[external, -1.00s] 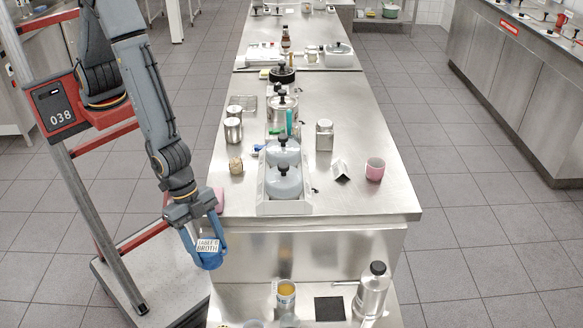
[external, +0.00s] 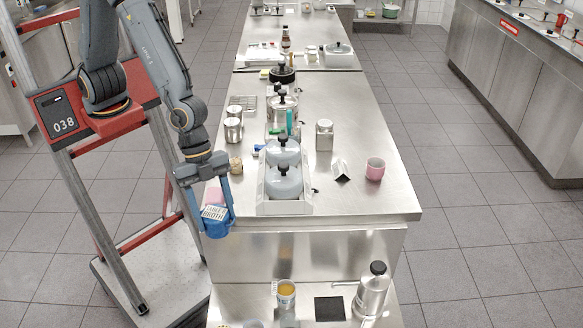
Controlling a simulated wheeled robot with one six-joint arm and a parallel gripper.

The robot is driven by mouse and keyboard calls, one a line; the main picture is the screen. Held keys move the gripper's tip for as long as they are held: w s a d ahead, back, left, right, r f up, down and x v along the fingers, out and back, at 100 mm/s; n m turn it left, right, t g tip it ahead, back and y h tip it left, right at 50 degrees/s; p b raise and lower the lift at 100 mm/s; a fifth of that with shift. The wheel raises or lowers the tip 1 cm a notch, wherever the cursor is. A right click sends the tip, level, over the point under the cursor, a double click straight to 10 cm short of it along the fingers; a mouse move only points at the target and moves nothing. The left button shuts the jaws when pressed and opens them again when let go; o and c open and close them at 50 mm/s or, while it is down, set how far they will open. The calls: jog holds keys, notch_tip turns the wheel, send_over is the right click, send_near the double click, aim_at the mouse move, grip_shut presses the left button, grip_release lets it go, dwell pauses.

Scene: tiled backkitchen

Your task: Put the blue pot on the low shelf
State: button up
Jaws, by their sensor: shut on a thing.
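The blue pot (external: 217,229), with a pale label reading something like "TABLE 6 BROTH", hangs at the near left corner of the steel counter. My gripper (external: 208,204) is shut on it from above, with one finger down each side. The pot looks upright, in front of the counter's corner; I cannot tell its exact gap to the counter. The low shelf (external: 243,298) is the steel surface at the bottom of the view, below the counter top and to the right of the pot.
The counter top (external: 365,205) holds a tray with grey lidded pots (external: 284,182), a pink cup (external: 375,169) and several containers. A pink object is partly hidden behind my gripper.

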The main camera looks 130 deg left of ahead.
aim_at(217, 211)
jog(key=shift+a+r, duration=0.2)
jog(key=shift+r, duration=0.05)
notch_tip(217, 211, up, 14)
jog(key=s+a+n+y, duration=0.1)
jog(key=s+a+n, duration=0.15)
jog(key=a, duration=1.75)
jog(key=s+a+n+y, duration=0.1)
jog(key=s+a+n, duration=0.15)
jog(key=a, duration=1.65)
jog(key=s+a+n+y, duration=0.1)
jog(key=s+a, duration=0.5)
jog(key=a, duration=0.2)
jog(key=s+a+n, duration=0.2)
jog(key=s+a, duration=0.4)
jog(key=a, duration=0.2)
jog(key=shift+s+a+f+p, duration=0.1)
jog(key=shift+f+p, duration=0.3)
jog(key=shift+f, duration=2.15)
jog(key=shift+w+a+f+p, duration=0.15)
jog(key=shift+f+p, duration=0.25)
jog(key=shift+f, duration=2.2)
jog(key=shift+s+a+f+p, duration=0.15)
jog(key=shift+f+p, duration=0.25)
jog(key=shift+f, duration=2.15)
